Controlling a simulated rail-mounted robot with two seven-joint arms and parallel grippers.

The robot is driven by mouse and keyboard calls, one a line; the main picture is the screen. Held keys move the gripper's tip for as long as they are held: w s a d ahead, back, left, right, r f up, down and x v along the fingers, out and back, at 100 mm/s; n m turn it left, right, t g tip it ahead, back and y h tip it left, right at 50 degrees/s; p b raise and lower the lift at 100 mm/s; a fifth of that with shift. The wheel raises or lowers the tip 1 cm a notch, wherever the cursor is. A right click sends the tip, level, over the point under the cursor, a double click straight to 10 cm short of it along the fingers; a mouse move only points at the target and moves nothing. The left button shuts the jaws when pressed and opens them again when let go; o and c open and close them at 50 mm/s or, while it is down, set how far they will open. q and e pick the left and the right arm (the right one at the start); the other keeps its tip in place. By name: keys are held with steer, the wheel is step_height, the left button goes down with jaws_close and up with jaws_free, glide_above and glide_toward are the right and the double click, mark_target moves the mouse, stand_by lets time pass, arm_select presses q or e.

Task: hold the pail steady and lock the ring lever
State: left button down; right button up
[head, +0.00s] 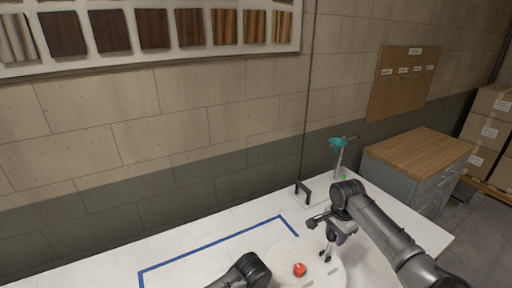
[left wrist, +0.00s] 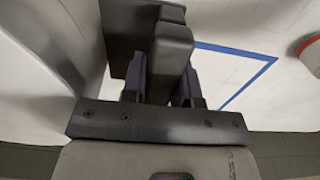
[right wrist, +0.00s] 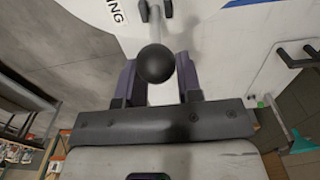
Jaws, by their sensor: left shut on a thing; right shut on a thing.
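My right gripper (head: 331,238) is over the round pale panel (head: 318,277) at the table's front. In the right wrist view its fingers (right wrist: 156,75) are shut on a black ball knob (right wrist: 155,63). The knob tops a thin lever, which runs to a dark pivot (right wrist: 153,10) on the pale panel. In the head view only a left arm link shows. I cannot clearly make out the pail or its ring.
A red knob (head: 300,270) stands on the pale panel, left of my right gripper. Blue tape (head: 215,244) marks an area on the white table. A black handle (head: 303,190) and a stand with a teal top (head: 338,144) are behind. A wood-topped cabinet (head: 420,150) stands at right.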

steer(key=shift+d, duration=0.3)
steer(key=shift+w+d+f, duration=0.3)
steer(key=shift+w+d, duration=0.1)
steer(key=shift+d, duration=0.2)
jaws_close()
steer(key=shift+c, duration=0.4)
jaws_free()
steer(key=shift+a, duration=0.1)
steer(key=o, duration=0.5)
